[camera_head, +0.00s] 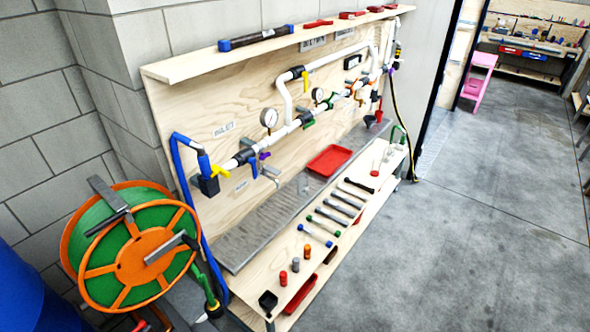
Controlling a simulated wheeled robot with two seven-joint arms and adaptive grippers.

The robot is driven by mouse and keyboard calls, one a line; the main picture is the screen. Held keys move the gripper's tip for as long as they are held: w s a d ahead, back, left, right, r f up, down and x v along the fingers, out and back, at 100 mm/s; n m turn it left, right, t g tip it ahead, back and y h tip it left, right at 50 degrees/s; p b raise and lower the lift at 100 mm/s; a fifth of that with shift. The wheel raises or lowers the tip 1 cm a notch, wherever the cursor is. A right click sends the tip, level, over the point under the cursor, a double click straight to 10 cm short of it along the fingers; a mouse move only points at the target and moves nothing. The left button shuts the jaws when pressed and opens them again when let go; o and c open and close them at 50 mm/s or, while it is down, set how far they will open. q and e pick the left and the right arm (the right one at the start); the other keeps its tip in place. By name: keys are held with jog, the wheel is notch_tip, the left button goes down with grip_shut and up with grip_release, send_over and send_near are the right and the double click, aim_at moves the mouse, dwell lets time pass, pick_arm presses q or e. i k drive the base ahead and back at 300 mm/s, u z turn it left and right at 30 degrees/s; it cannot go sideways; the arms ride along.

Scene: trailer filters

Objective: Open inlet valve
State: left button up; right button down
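A wooden panel (190,108) against the wall carries a white pipe run with valves and gauges. A label that seems to read INLET (224,128) is at its left end. Below it, a blue hose (184,145) comes up and joins the pipe at a black fitting (207,185). A yellow valve handle (219,172) sits on the pipe beside this fitting. It looks crosswise to the pipe, but it is too small to be sure. A purple handle (264,156) is a little to its right. Neither gripper is in view.
An orange and green hose reel (130,248) stands left of the panel. A bench (255,270) below the panel holds a red tray (330,160), several filter tubes and small cups. The concrete floor (450,240) to the right is open. A pink step stool (478,80) stands far back.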

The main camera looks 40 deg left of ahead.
aim_at(254, 169)
jog(key=i, duration=3.15)
jog(key=u, duration=3.3)
